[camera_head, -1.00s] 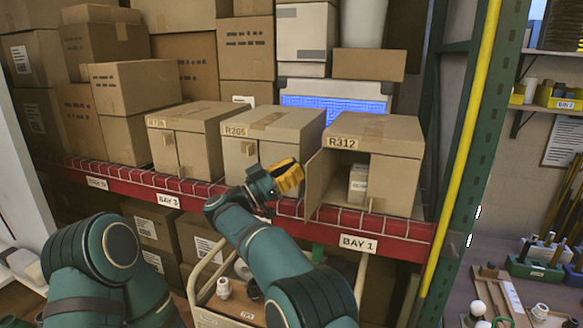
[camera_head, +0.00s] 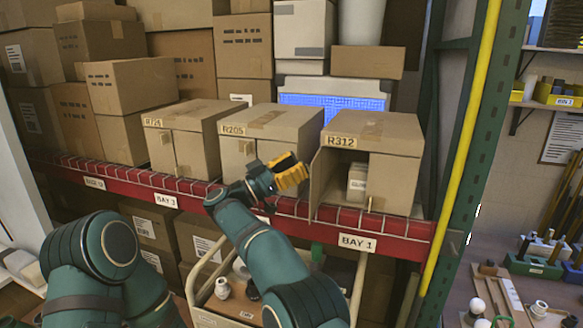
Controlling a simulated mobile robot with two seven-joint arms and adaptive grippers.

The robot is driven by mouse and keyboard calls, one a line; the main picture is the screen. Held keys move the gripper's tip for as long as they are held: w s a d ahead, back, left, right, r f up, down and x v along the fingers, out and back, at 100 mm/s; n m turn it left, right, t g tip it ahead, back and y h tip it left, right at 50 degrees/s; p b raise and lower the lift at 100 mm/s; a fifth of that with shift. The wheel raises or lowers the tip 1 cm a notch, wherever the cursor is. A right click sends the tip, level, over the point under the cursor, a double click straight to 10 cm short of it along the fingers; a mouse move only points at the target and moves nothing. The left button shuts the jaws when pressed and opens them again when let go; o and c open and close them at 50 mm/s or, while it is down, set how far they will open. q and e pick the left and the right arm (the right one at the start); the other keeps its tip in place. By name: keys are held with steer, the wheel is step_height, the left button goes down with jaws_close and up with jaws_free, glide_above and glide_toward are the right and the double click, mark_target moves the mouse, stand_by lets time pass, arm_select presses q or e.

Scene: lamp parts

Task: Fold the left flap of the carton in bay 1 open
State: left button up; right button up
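The bay 1 carton marked R312 (camera_head: 392,141) stands on the red-edged shelf above the BAY 1 label. Its left flap (camera_head: 320,187) stands swung outward, toward me, from the left side of the opening. Its right front half (camera_head: 395,183) looks closed. A small labelled box (camera_head: 357,181) shows inside through the open left half. My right gripper (camera_head: 292,174), with yellow fingers, is just left of the flap, in front of the R205 carton. I cannot tell whether it touches the flap, or how its fingers stand. My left arm shows at lower left; its gripper is not in view.
The closed R205 carton (camera_head: 268,130) and another closed carton (camera_head: 190,135) stand to the left. A green upright (camera_head: 478,130) bounds the bay on the right. A cart (camera_head: 225,309) with lamp parts stands below the shelf.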

steer(key=shift+a+f, duration=0.25)
stand_by(0.4)
steer(key=v, duration=0.7)
steer(key=shift+s, duration=0.2)
steer(key=shift+a, duration=0.15)
